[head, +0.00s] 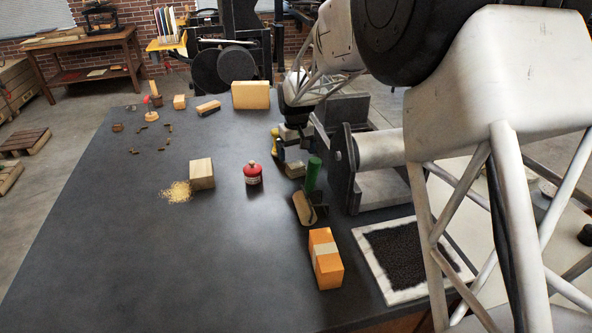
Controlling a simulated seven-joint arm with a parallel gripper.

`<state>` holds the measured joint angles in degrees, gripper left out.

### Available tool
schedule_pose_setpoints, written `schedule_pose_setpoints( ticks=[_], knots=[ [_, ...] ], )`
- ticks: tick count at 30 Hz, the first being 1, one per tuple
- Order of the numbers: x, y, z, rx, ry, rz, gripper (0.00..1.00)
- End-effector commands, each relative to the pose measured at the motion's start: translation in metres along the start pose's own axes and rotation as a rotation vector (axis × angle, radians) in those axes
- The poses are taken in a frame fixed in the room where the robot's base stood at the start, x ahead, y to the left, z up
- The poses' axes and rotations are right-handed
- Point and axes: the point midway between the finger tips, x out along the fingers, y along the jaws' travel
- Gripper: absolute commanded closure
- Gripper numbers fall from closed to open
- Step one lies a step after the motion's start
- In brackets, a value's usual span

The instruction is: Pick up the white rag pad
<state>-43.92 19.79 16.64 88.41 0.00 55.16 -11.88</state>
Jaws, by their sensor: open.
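I cannot pick out a white rag pad with certainty. A small pale tan block (294,169) lies on the dark bench just below my gripper in the picture; I cannot tell whether it is the pad. My gripper (292,143) is open, pointing down at the right-middle of the bench. Its fingers are small and dark, and partly merge with small yellow and blue items beside them. I cannot see anything held between them.
A wood block (202,173) stands left. The bench's front left is clear.

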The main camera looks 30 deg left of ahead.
Motion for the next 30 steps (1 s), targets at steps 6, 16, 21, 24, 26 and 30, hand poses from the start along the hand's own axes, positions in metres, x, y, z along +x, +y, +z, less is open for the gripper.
schedule_pose_setpoints(
  ticks=[6, 16, 21, 24, 26, 30],
  knots=[
    [0.005, 0.0, 0.0, 0.0, 0.0, 0.0, 0.04],
    [0.011, -0.001, 0.0, 0.0, -0.001, 0.0, 0.04],
    [0.027, -0.001, -0.001, 0.0, -0.001, 0.0, 0.04],
    [0.039, -0.002, -0.002, 0.0, -0.003, -0.001, 0.04],
    [0.045, -0.002, -0.002, 0.0, -0.001, 0.0, 0.04],
    [0.055, -0.002, -0.002, 0.0, -0.001, 0.0, 0.04]
  ],
)
